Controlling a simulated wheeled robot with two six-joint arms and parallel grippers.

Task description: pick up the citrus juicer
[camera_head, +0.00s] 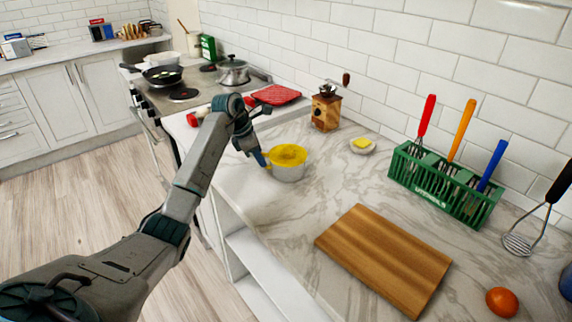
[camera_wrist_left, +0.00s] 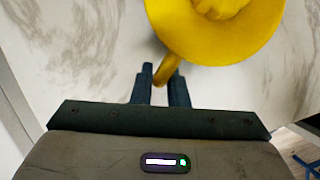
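The yellow citrus juicer (camera_head: 287,153) sits on top of a pale round bowl (camera_head: 291,173) on the marble counter. In the left wrist view its yellow dish (camera_wrist_left: 215,45) fills the top, with the ribbed cone partly cut off. Its short handle (camera_wrist_left: 167,71) points down toward my palm. My left gripper (camera_head: 262,160) is at the handle, on the left side of the bowl. In the left wrist view its dark fingers (camera_wrist_left: 160,82) are close together on both sides of the handle, with little or no gap. My right gripper is not in view.
A wooden cutting board (camera_head: 385,258) lies in front to the right. The counter around the bowl is clear.

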